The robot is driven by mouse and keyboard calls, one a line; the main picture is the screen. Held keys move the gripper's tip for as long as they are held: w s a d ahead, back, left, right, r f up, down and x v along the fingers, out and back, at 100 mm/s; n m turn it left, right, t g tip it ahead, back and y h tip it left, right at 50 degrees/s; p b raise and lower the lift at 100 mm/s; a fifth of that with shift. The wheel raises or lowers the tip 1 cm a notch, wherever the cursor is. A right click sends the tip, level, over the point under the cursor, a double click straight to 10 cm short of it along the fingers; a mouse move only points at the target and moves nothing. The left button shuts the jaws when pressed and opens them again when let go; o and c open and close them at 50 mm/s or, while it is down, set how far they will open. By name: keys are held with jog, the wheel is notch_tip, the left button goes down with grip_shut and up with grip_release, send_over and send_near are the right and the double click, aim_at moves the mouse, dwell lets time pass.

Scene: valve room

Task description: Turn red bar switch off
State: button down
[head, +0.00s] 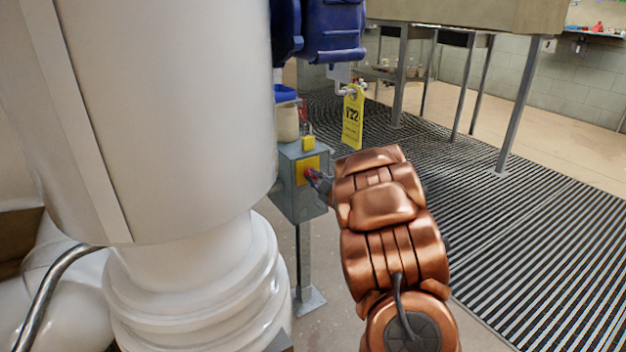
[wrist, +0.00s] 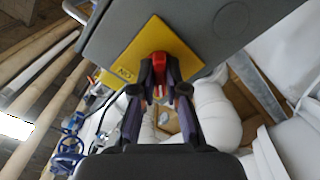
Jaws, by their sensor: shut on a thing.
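The red bar switch (wrist: 160,64) sits on a yellow plate (wrist: 135,60) on the face of a grey box. In the wrist view my gripper (wrist: 159,88) is shut on the red bar, with one finger on each side of it. Letters that look like "ON" show on the plate to the left of the bar. In the head view the grey switch box (head: 297,205) stands on a post, and my gripper (head: 312,178) reaches its yellow plate from the right. Most of the bar is hidden by the fingers there.
A large white pipe (head: 150,120) fills the left side, close to the box. A yellow V22 tag (head: 353,117) hangs above my arm near a blue valve part (head: 335,30). A yellow padlock (head: 308,144) is on top of the box.

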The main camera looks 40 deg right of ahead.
jog(key=shift+a+r, duration=0.1)
jog(key=shift+r, duration=0.05)
jog(key=c, duration=1.2)
grip_release()
jog(key=s, duration=1.2)
jog(key=shift+a, duration=0.3)
jog(key=shift+a, duration=0.1)
